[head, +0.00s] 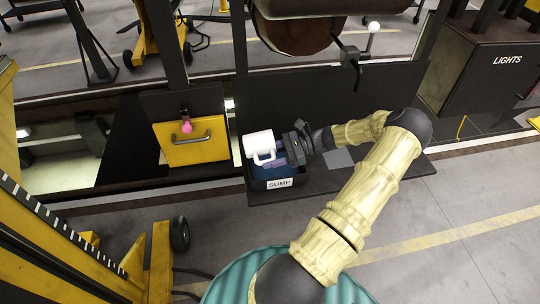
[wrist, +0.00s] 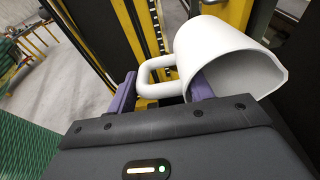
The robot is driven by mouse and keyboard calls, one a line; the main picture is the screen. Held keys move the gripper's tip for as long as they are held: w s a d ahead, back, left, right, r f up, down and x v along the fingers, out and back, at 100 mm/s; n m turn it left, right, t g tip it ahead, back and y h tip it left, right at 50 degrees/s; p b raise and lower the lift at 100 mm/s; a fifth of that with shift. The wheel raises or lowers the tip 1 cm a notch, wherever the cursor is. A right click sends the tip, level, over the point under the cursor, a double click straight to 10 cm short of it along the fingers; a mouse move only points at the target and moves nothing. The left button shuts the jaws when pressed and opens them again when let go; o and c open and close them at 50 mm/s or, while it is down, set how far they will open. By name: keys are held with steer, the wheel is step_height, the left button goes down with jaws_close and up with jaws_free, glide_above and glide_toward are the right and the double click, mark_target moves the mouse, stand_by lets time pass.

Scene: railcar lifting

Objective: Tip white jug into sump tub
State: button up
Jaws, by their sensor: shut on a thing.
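The white jug (head: 258,143) is tilted onto its side over the dark sump tub (head: 250,177), which has a "SUMP" label on its front wall. My gripper (head: 278,157) reaches in from the right, its purple fingers at the jug's handle. In the wrist view the jug (wrist: 228,58) lies sideways with its open rim to the right, and the gripper (wrist: 160,92) is shut on its handle. The jug hides part of the tub's inside. I cannot see any liquid leaving the jug.
The tub stands on a dark shelf (head: 350,183) with a dark panel behind it. A yellow box with a handle (head: 190,148) and a pink knob is left of it. A metal lever with a white ball (head: 373,27) hangs above right. A yellow lifting jack (head: 150,265) stands at lower left.

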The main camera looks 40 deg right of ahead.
steer(key=shift+r, duration=0.1)
steer(key=shift+w+a+r+g+h+b, duration=0.2)
steer(key=shift+g+h+b, duration=0.5)
steer(key=shift+g+h, duration=1.15)
steer(key=shift+w+a+r+g+h+b, duration=0.2)
steer(key=shift+g+h+b, duration=0.6)
steer(key=shift+h, duration=1.95)
steer(key=shift+a+r+g+h+b, duration=0.25)
steer(key=shift+g+h+b, duration=0.3)
steer(key=shift+g+h, duration=1.4)
steer(key=shift+t+h, duration=0.3)
steer(key=shift+h, duration=0.15)
steer(key=shift+s+d+r, duration=0.1)
steer(key=shift+r, duration=0.05)
